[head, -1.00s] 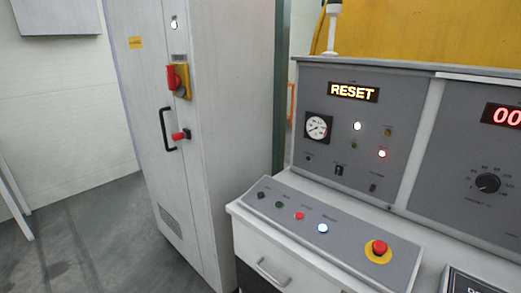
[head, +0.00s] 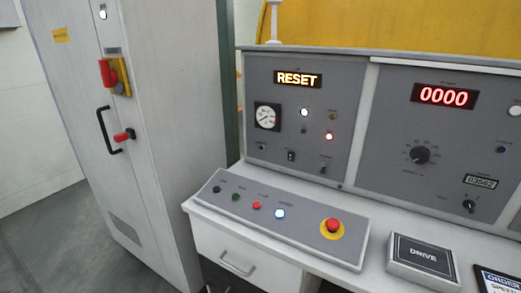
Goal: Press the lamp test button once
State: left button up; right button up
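Neither of my grippers is in view. The sloped console strip (head: 305,232) carries a small black button (head: 217,189), a green button (head: 235,197), a red button (head: 256,206), a lit blue-white button (head: 280,213) and a red mushroom button (head: 333,225) on a yellow disc. Their labels are too small to read, so I cannot tell which control is the lamp test button. A display (head: 297,79) reads RESET.
A tall grey cabinet (head: 165,130) with a red-handled switch (head: 107,73) stands at the left. The right panel has a red 0000 display (head: 443,96), a black knob (head: 419,155) and a small blue button (head: 501,149). A DRIVE box (head: 424,258) sits on the desk.

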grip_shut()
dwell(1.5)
